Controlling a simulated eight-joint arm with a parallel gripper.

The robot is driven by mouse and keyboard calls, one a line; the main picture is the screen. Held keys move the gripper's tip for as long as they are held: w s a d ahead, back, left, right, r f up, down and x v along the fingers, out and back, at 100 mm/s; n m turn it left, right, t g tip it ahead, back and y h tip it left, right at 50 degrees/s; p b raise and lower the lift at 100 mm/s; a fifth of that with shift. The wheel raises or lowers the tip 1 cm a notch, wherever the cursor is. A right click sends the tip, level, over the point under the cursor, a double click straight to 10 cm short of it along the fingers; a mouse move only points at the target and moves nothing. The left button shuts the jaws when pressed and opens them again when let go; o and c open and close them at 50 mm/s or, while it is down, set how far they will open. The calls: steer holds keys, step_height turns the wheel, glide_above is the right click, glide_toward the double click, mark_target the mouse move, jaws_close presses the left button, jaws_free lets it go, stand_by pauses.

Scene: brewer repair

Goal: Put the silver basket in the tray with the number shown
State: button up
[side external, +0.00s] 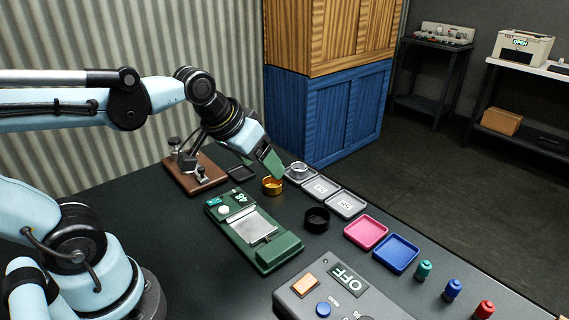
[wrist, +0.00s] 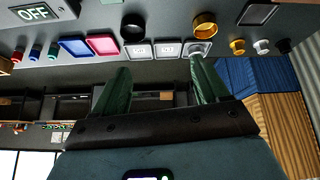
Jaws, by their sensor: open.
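The silver basket (side external: 298,169) sits in the farthest of three grey trays in a row; it also shows in the wrist view (wrist: 199,46). Its tray's label is hidden. The middle grey tray (side external: 334,191) and the near grey tray (side external: 359,209) are empty and carry white number labels, too small to read surely. A green scale-like device (side external: 286,243) bears a number label that looks like 48. My gripper (side external: 271,160) is open and empty, tilted above the table near the gold basket and silver basket. In the wrist view its green fingers (wrist: 158,65) are spread apart.
A gold basket (side external: 272,187) and a black basket (side external: 317,220) stand beside the tray row. Pink (side external: 348,232) and blue (side external: 376,253) trays lie nearer, with coloured bottles (side external: 453,290) beyond. A brown-based stand (side external: 190,180) and a grey OFF box (side external: 320,297) flank the device.

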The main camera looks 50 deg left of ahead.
steer(key=s+f+m, duration=0.1)
steer(key=s+f, duration=0.1)
steer(key=shift+s+d+f+m+t, duration=0.25)
steer(key=shift+s+d+m+t, duration=0.05)
steer(key=shift+d+m+t, duration=0.1)
